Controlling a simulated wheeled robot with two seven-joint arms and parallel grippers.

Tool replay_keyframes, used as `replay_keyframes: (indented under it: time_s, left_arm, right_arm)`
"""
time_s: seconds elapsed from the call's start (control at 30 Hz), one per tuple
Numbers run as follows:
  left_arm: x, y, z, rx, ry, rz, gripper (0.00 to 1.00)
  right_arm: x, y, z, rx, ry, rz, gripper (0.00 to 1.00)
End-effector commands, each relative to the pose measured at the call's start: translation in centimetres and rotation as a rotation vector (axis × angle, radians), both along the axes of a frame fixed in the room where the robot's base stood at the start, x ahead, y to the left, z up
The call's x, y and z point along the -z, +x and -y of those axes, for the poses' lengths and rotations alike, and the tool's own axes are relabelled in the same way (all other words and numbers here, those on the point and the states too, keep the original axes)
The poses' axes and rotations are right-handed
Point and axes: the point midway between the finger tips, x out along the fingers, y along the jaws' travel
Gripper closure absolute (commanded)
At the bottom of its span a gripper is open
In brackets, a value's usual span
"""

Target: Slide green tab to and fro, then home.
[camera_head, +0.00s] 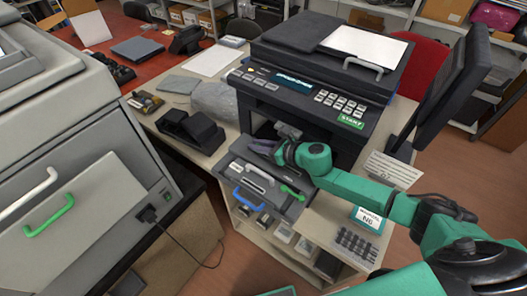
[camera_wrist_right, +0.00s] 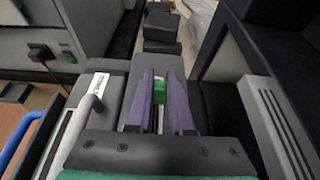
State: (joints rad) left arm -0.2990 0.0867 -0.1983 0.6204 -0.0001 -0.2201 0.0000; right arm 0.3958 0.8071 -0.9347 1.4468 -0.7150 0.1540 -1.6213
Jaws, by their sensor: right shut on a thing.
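My right gripper (camera_head: 264,147) reaches in from the right over the pulled-out grey tray (camera_head: 236,178) at the front of the dark printer. In the right wrist view the two purplish fingers (camera_wrist_right: 162,78) stand close on either side of the green tab (camera_wrist_right: 159,91), shut on it. The tab sits above a narrow slot in a grey cartridge body. In the head view my gripper hides the tab. My left gripper is not in view.
The tray has a blue handle (camera_head: 250,198), a pale handle (camera_head: 259,172) and a small green handle (camera_head: 293,192). The dark printer (camera_head: 310,95) rises behind my gripper. A black device (camera_head: 190,131) lies to the left. A monitor (camera_head: 445,92) stands at right.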

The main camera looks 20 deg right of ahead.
Motion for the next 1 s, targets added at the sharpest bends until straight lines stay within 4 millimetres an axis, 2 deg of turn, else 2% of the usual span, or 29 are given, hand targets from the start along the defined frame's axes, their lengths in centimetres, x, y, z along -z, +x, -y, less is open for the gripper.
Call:
replay_keyframes:
  time_s: [0.13, 0.5, 0.53, 0.6, 1.0]
  left_arm:
    - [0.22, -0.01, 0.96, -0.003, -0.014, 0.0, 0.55]
    - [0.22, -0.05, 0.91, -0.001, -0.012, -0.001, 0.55]
    - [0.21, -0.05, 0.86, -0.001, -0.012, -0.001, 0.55]
    - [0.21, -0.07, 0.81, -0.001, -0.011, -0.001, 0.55]
    - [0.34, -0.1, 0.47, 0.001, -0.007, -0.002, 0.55]
  right_arm:
    - [0.1, 0.46, -0.45, -0.001, 0.0, -0.002, 1.0]
    - [0.03, 0.56, -0.63, -0.001, 0.002, 0.0, 1.0]
    - [0.02, 0.56, -0.63, -0.001, 0.002, 0.0, 0.77]
    - [0.02, 0.57, -0.63, -0.001, 0.002, 0.0, 0.5]
    - [-0.03, 0.13, -0.13, 0.0, -0.001, -0.001, 0.5]
